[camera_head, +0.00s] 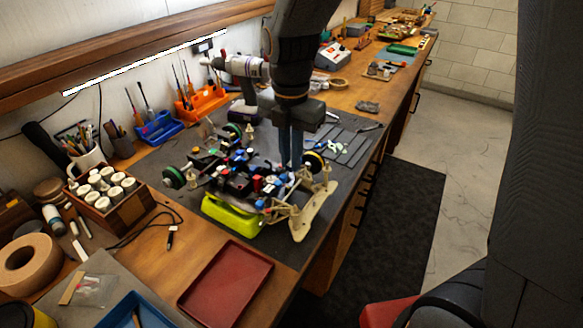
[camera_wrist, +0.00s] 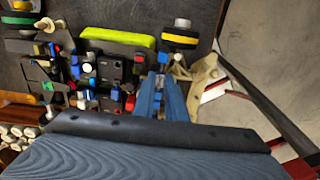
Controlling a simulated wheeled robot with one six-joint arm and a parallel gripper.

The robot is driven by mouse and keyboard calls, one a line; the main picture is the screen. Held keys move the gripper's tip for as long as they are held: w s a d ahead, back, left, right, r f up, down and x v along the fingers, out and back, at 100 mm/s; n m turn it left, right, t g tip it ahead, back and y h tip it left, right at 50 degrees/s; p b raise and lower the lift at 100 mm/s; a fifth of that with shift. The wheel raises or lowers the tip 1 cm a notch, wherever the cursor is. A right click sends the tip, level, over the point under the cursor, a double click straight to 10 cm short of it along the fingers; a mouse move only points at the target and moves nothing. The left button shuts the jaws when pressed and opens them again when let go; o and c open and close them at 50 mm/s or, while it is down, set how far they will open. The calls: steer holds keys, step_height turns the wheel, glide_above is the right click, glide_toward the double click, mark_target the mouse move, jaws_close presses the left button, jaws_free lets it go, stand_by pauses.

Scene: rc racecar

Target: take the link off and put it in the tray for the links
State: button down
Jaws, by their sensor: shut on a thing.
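The RC car (camera_head: 245,180) rests on a yellow-green stand (camera_head: 230,215) on the dark work mat. My gripper (camera_head: 291,165) points down at the car's near right end, beside the cream bumper part (camera_head: 318,210). In the wrist view the blue fingers of my gripper (camera_wrist: 164,72) are close together. They are shut on the link (camera_wrist: 163,58), a small part at the fingertips that is mostly hidden. I cannot tell whether it is still joined to the car. A red tray (camera_head: 228,285) lies empty at the bench front. A blue tray (camera_head: 135,312) is partly cut off.
A wooden box of white-capped bottles (camera_head: 110,198) and a tape roll (camera_head: 28,262) stand at the left. A drill (camera_head: 240,70) and tool racks line the wall behind the car. The bench between car and red tray is mostly clear, with a black cable (camera_head: 170,237) left of it.

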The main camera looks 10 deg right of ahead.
steer(key=shift+r+p, duration=0.6)
steer(key=shift+p, duration=0.05)
stand_by(0.4)
steer(key=shift+r+p, duration=1.7)
steer(key=shift+r, duration=0.25)
